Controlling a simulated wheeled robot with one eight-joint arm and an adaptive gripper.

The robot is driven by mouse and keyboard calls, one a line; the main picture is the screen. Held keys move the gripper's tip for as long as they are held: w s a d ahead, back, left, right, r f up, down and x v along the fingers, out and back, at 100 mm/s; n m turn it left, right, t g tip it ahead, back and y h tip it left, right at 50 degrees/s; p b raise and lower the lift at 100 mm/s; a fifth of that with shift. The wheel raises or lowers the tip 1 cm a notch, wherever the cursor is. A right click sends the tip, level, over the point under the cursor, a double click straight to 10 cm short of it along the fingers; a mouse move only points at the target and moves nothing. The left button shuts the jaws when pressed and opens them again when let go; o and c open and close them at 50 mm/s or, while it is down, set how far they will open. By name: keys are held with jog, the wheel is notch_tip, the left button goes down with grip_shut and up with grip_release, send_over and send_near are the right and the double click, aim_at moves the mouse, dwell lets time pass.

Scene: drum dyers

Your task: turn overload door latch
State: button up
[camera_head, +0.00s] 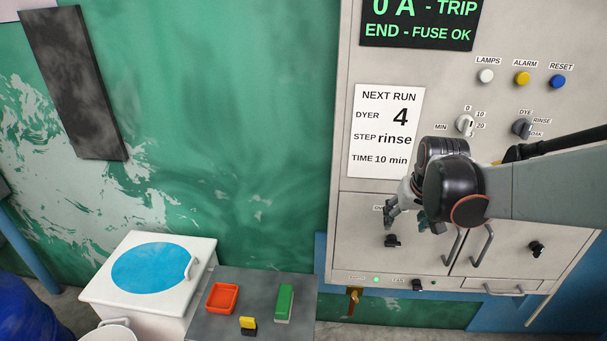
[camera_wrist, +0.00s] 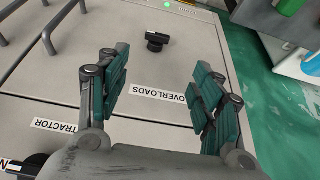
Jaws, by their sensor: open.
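The overload door (camera_head: 362,250) is the lower left door of the grey cabinet, and it looks shut. Its latch (camera_head: 391,240) is a small black knob with a short bar. In the wrist view the latch (camera_wrist: 157,41) is at the upper middle, its bar lying roughly sideways. The label "OVERLOADS" (camera_wrist: 158,94) shows between my fingers. My gripper (camera_head: 411,214) is open and empty in front of the door's upper part, above the latch in the head view. Its fingers (camera_wrist: 160,92) stand apart on either side of the label and do not touch the latch.
Bar handles (camera_head: 466,246) stand out to the right of the overload door. Another black latch (camera_head: 537,249) is on the right door. A black knob (camera_head: 416,285) and green light (camera_head: 376,280) are below. A dark side table (camera_head: 250,315) with small items stands at lower left.

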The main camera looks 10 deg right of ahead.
aim_at(393, 243)
jog(key=b+x, duration=0.2)
jog(key=x, duration=0.5)
jog(key=b+x, duration=0.2)
jog(key=x, duration=0.5)
jog(key=shift+s+d, duration=0.1)
jog(key=shift+d, duration=0.15)
jog(key=c, duration=1.1)
